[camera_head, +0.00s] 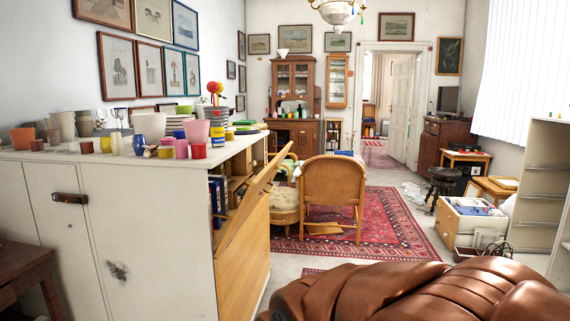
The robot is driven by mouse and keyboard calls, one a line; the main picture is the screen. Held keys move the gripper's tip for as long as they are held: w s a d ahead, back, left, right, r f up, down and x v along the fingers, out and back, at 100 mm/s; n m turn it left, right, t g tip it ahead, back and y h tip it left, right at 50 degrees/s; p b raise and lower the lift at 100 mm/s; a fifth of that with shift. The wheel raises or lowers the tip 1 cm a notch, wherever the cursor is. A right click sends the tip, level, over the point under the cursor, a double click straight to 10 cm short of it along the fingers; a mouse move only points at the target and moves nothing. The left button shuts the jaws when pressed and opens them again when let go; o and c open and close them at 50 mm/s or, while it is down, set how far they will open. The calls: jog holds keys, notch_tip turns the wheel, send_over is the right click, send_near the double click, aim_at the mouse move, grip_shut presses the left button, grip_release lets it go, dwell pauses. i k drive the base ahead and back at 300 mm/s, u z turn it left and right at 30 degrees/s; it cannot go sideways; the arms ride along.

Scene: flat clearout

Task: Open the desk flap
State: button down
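The desk flap (246,207) is a light wooden panel on the right-hand face of the white cabinet (150,240). It is tilted outward at its top and stands partly open. Behind it I see shelves with dark blue books (216,200) and small wooden compartments. Part of the inside is hidden by the flap. A wooden panel (240,275) is below the flap. My gripper is not in view.
Cups, pots and plates crowd the cabinet top. A brown leather seat (420,294) fills the lower right front. A wicker chair (333,190) stands on the red rug (395,225) beyond the flap. A narrow strip of floor shows between cabinet and seat.

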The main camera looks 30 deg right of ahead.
aim_at(253, 182)
jog(key=u, duration=0.1)
jog(key=k, duration=0.5)
jog(key=z, duration=1)
jog(key=i, duration=1.85)
jog(key=u, duration=0.85)
